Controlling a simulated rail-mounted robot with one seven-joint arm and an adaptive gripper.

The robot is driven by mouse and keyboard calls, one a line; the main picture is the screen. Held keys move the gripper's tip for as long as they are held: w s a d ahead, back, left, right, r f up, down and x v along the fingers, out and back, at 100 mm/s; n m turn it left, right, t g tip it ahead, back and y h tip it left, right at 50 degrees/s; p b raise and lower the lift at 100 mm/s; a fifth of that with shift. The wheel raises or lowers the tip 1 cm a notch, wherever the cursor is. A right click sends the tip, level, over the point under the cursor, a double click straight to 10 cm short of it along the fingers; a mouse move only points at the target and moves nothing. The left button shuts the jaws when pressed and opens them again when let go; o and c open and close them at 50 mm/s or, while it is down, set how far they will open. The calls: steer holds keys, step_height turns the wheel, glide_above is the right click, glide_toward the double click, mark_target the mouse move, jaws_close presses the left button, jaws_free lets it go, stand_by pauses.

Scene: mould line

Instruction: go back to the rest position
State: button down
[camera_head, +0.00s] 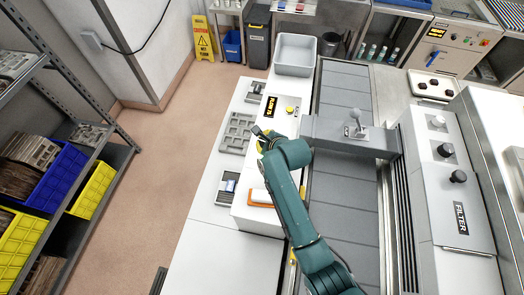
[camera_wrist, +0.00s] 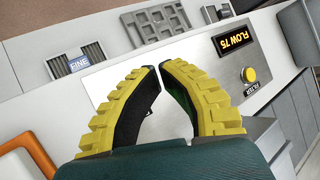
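My gripper (camera_head: 264,138) is above the white worktop beside the grey conveyor, at the end of my green arm. In the wrist view its two yellow-padded fingers (camera_wrist: 158,68) come together at the tips, with a white panel showing between them lower down. Nothing is held between them. It appears clear of the panel with the FLOW 75 display (camera_head: 270,106) and yellow button (camera_wrist: 249,75), though the exact height is hard to tell.
A grey slotted tray (camera_head: 237,133) and a FINE-labelled holder (camera_wrist: 80,62) lie to the left on the worktop. A grey bin (camera_head: 295,55) stands behind. A grey crossbar (camera_head: 345,135) spans the conveyor at right. The left floor is open.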

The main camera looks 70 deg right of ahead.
stand_by(0.5)
steer(key=w+a+r+n+t+y, duration=0.1)
steer(key=w+a+r+n+t, duration=0.1)
steer(key=w+a+r, duration=0.35)
steer(key=w+a+r+n+t+y, duration=0.1)
steer(key=w+a+r+n, duration=0.15)
steer(key=w+a, duration=0.5)
steer(key=w+a+r+n+t+y, duration=0.1)
steer(key=w+a+r+n+t, duration=0.15)
steer(key=a+r, duration=0.45)
steer(key=w+a+r+n+t, duration=0.2)
steer(key=w+a+r+n, duration=0.3)
steer(key=r, duration=0.4)
steer(key=s+a+r+n+t+y, duration=0.1)
steer(key=s+a+r+n+t, duration=0.15)
steer(key=a+r+n, duration=0.5)
steer(key=s+a+r+n+t+y, duration=0.2)
steer(key=s+a+r, duration=0.2)
steer(key=r, duration=0.6)
steer(key=s+r+n+t, duration=0.3)
steer(key=s+r+n, duration=0.4)
steer(key=n, duration=0.5)
steer(key=shift+s+r+n+h, duration=0.2)
steer(key=shift+s+n+h, duration=0.15)
steer(key=shift+s+h, duration=0.1)
